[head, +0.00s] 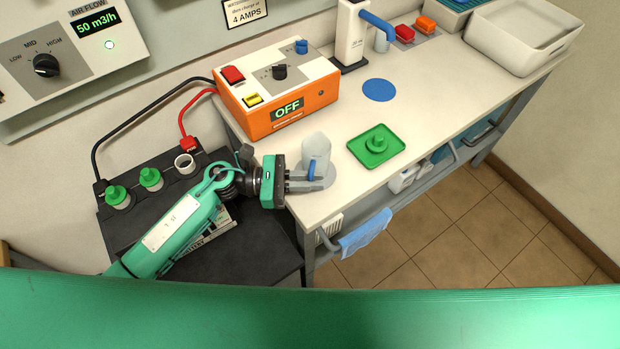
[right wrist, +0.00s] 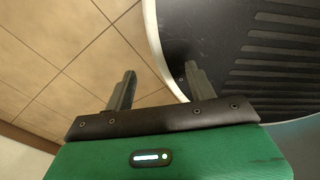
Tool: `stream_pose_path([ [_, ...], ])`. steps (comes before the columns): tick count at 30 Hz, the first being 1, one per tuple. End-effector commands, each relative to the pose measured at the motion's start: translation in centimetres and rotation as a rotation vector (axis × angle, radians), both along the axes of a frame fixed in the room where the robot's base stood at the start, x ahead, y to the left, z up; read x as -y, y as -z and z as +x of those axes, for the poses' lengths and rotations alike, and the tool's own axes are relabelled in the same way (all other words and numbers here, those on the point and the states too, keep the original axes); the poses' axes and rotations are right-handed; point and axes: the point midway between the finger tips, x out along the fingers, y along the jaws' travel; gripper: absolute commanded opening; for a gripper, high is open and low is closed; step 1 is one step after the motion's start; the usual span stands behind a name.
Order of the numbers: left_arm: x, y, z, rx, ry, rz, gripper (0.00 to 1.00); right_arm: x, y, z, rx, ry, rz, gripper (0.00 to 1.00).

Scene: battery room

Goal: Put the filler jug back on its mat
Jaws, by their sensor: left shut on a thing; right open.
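The filler jug (head: 316,148), a clear beaker with a blue handle, is upright at the near left end of the bench. My left gripper (head: 310,179) reaches in from the left and is shut on its blue handle. A grey round mat (head: 328,182) shows under and beside the jug; I cannot tell whether the jug's base touches it. A blue round mat (head: 379,90) lies bare farther back on the bench. My right gripper (right wrist: 155,88) is open and empty, seen in the right wrist view over the tiled floor.
An orange charger (head: 290,111) reading OFF stands behind the jug. A green tray (head: 377,146) with a green cap is to its right. A black battery (head: 150,215) with green caps and one open cell is at left. A white dispenser (head: 352,38) and white bin (head: 520,38) stand farther back.

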Motion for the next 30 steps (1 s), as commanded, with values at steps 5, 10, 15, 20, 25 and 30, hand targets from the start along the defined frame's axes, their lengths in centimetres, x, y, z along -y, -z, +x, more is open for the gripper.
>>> stream_pose_path([
  [5,0.0,0.1,0.0,0.001,0.0,0.0,0.24,0.0,0.2,0.0,0.0,0.0,0.0,0.56],
  [10,0.0,0.1,0.0,0.001,0.0,0.0,0.36,0.0,0.2,0.0,0.0,0.0,0.0,0.56],
  [15,-0.1,0.2,0.0,0.0,0.0,0.001,0.36,0.0,0.2,0.0,0.0,0.0,0.0,0.56],
  [20,-1.3,0.4,0.0,0.0,-0.002,0.002,0.36,0.0,0.9,0.0,-0.001,0.0,0.0,0.56],
  [25,-4.7,0.7,-0.1,0.001,-0.002,0.004,0.36,0.0,2.3,-0.2,-0.007,0.0,-0.001,0.56],
  [30,-8.7,0.7,-0.3,0.001,-0.001,0.005,0.36,-0.2,2.7,2.6,0.021,0.002,0.001,0.56],
])
